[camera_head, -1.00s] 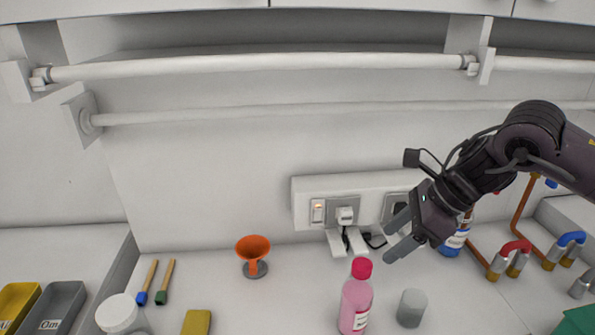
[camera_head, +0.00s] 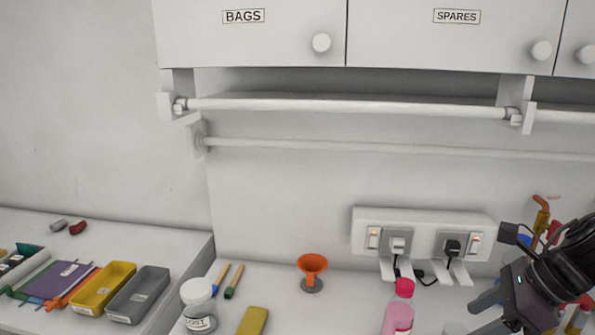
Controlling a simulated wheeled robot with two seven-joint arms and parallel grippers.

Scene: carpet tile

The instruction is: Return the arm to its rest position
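My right gripper (camera_head: 487,312) is at the lower right of the head view, its two grey fingers apart and pointing left. Nothing shows between the fingers. It is to the right of a pink bottle with a red cap (camera_head: 398,318), apart from it in the picture. The gripper and its black wrist cover part of the bench at the right. My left gripper is not in view.
An orange funnel (camera_head: 312,268), a yellow sponge (camera_head: 253,321) and a white-lidded jar (camera_head: 198,304) stand on the bench. Yellow (camera_head: 103,287) and grey (camera_head: 139,294) trays lie left. A socket box (camera_head: 425,232) is on the wall. Rails and cupboards (camera_head: 455,38) hang above.

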